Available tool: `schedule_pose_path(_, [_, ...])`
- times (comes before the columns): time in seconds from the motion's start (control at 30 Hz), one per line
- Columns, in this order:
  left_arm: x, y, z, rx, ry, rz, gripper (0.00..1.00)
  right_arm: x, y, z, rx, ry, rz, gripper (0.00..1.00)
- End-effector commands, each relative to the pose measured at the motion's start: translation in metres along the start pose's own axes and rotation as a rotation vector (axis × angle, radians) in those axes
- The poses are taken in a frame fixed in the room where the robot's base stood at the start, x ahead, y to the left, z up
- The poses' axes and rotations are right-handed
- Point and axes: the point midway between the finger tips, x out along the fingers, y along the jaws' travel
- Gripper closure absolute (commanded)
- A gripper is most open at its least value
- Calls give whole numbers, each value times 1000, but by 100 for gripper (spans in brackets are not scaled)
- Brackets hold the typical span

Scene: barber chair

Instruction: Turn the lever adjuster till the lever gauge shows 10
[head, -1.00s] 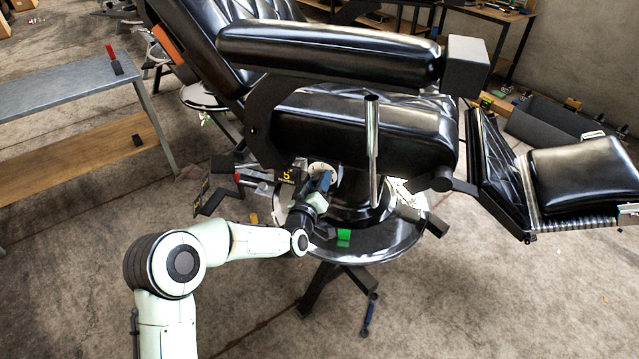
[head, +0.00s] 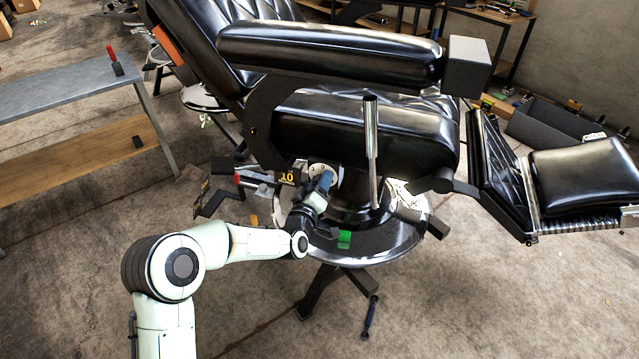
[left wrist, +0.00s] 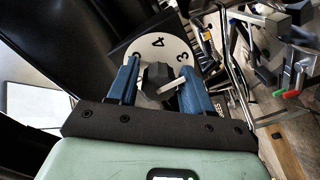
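The lever gauge (head: 287,178) is a small black plate beside the chair base and reads 10 in yellow in the head view. The lever adjuster is a dark grey knob (left wrist: 160,80) in front of a white dial (left wrist: 163,50) with the figures 4 and 3 showing. The dial also shows in the head view (head: 325,170). My left gripper (left wrist: 160,78) has its two blue fingers on either side of the knob and appears closed on it. In the head view my left gripper (head: 322,186) reaches the chair base from the left. My right gripper is not in view.
The black barber chair (head: 350,130) stands over a round shiny base plate (head: 385,243). An upright chrome lever (head: 372,150) rises right of the dial. A green block (head: 344,238) shows on the base plate. A metal-topped bench (head: 60,90) stands at left. Open floor lies in front.

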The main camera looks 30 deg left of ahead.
Motion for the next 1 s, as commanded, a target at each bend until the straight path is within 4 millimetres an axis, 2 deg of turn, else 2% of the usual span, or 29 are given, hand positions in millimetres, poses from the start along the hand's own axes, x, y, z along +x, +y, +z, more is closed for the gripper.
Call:
schedule_pose_path(0.33, [-1, 0, 0, 1, 1, 1, 39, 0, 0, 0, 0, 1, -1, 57])
schedule_pose_path(0.47, [-10, 1, -1, 2, 1, 1, 39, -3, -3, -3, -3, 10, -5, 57])
schedule_pose_path(0.57, [-25, 2, -1, 3, 0, 0, 39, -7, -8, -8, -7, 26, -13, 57])
schedule_pose_path(0.73, [-62, 2, -2, 3, 0, -1, 39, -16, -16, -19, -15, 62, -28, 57])
schedule_pose_path(1.0, [-114, 0, -1, 2, -1, -1, 39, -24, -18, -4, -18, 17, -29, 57])
